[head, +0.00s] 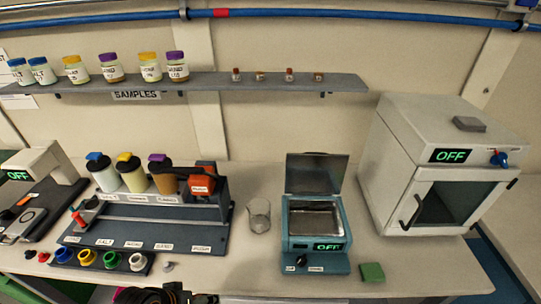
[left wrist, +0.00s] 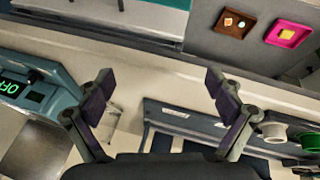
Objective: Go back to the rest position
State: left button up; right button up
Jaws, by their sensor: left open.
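My left gripper (left wrist: 159,82) is open in the left wrist view, with two dark fingers spread wide and nothing between them. Behind the fingers are the pale bench top, its front edge and a labelled grey rack base (left wrist: 180,118). A clear beaker (left wrist: 112,118) shows beside one finger, apparently farther away. In the head view a dark shape with red parts is cut off at the bottom edge; I cannot tell which part of me it is. My right gripper is in neither view.
The bench holds a rack (head: 150,228) with capped bottles, a glass beaker (head: 259,214), a teal open-lidded device (head: 316,241), a green block (head: 372,272) and a white oven (head: 440,165). A sample shelf (head: 210,82) is above. Brown (left wrist: 235,24) and pink (left wrist: 288,34) trays lie beyond the edge.

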pick_arm(q)
jog(key=s+a+r+m+y, duration=0.2)
jog(key=a+r+m+y, duration=0.1)
jog(key=a, duration=0.2)
notch_tip(320, 180, down, 26)
jog(key=s+a+g, duration=0.2)
jog(key=a, duration=0.1)
jog(key=s+f+n+g, duration=0.1)
jog(key=s+f, duration=1.6)
jog(key=s, duration=0.1)
jog(key=shift+s+a+f, duration=0.4)
jog(key=shift+a, duration=0.05)
